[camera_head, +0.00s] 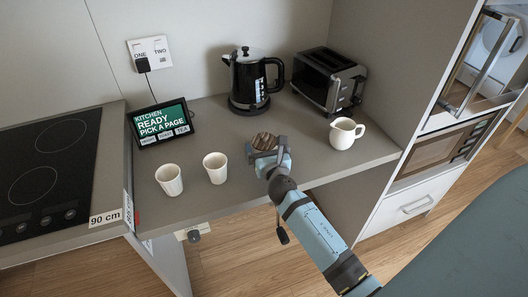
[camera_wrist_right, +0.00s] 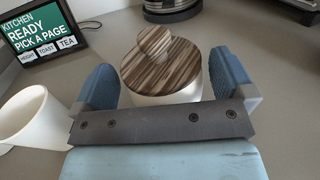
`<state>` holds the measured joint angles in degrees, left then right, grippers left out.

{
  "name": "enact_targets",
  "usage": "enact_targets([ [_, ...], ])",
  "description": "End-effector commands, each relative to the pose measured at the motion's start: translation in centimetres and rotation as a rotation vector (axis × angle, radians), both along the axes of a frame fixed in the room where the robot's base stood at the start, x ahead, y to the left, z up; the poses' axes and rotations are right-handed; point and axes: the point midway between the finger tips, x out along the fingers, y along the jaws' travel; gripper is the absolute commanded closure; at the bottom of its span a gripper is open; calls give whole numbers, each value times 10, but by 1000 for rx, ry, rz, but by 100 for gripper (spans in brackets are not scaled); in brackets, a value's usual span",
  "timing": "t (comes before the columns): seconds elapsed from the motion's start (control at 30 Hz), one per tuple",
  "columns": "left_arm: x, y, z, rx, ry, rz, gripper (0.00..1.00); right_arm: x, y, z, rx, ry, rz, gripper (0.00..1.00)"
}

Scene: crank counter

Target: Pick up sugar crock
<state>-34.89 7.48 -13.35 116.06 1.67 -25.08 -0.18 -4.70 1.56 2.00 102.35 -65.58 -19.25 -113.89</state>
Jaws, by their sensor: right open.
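The sugar crock is a white pot with a striped brown wooden lid and a round knob. Its lid (camera_head: 265,141) shows in the head view near the counter's front edge, just beyond my right gripper (camera_head: 268,155). In the right wrist view the crock (camera_wrist_right: 162,68) stands upright between the two blue fingers of my right gripper (camera_wrist_right: 163,85). The fingers are open on either side of it. Its lower body is hidden behind the gripper's grey bar, and I cannot tell whether a finger touches it. My left gripper is not in view.
Two white cups (camera_head: 169,179) (camera_head: 215,168) stand left of the crock. A white pitcher (camera_head: 345,133) stands to its right. A black kettle (camera_head: 252,81), a toaster (camera_head: 328,78) and a tablet (camera_head: 162,124) stand farther back. A cooktop (camera_head: 50,165) lies at the left.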

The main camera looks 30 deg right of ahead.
Motion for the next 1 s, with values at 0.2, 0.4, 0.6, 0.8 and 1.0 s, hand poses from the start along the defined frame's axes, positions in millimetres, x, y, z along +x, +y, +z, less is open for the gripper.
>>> enact_targets([
  [0.2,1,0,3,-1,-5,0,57,5,-2,0,-1,1,0,0],
  [0.4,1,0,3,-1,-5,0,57,5,-2,0,0,1,0,28],
  [0.6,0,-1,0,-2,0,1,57,5,-2,1,0,-1,0,49],
  [0.8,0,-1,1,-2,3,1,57,5,-2,4,-2,-2,0,49],
  [1.0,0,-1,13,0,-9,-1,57,5,-2,26,-3,-3,1,49],
])
